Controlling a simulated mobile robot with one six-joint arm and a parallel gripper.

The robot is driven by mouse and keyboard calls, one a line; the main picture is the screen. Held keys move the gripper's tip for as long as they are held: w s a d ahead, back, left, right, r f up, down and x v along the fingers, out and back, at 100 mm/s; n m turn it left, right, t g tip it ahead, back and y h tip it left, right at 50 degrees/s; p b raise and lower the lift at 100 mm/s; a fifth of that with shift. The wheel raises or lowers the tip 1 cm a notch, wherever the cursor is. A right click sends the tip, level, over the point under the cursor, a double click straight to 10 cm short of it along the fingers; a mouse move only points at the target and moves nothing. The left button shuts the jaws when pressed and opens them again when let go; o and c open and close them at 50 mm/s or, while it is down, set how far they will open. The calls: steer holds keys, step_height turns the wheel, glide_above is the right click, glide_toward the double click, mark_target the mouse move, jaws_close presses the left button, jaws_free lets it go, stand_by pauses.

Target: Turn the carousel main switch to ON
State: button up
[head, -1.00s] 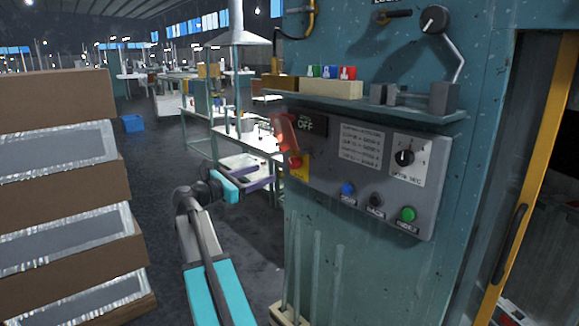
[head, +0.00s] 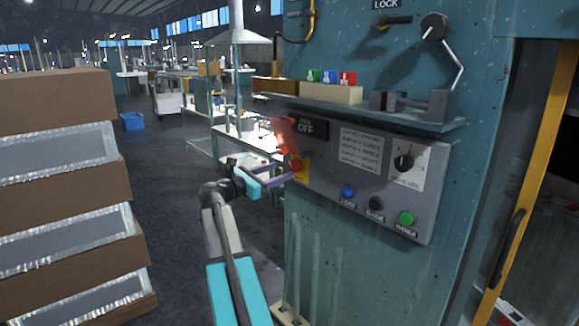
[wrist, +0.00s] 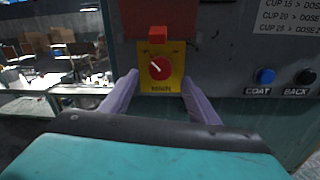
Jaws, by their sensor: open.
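A red rotary knob (wrist: 159,67) sits on a yellow plate (wrist: 176,84) on the grey control panel. It carries a pale pointer mark slanting to the upper left; the plate's lettering is too small to read surely. In the head view the knob (head: 296,166) is at the panel's left end, below a dark display reading OFF (head: 306,128). My gripper (head: 280,171) is open and empty just in front of the plate. In the wrist view its two purple fingers (wrist: 160,88) stand either side of the plate's lower part, with the knob between and above them. Contact cannot be told.
A red part (head: 284,136) sticks out above the knob. Blue (head: 347,191), black (head: 376,203) and green (head: 407,218) buttons and a black dial (head: 403,162) lie to the right. A shelf (head: 365,112) juts out above. Stacked brown boxes (head: 60,170) stand left.

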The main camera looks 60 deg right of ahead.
mark_target(292, 167)
steer(key=shift+p+x, duration=0.8)
steer(key=shift+x, duration=2.3)
steer(key=c, duration=0.9)
steer(key=shift+a, duration=0.25)
steer(key=shift+c, duration=0.6)
steer(key=shift+d, duration=0.25)
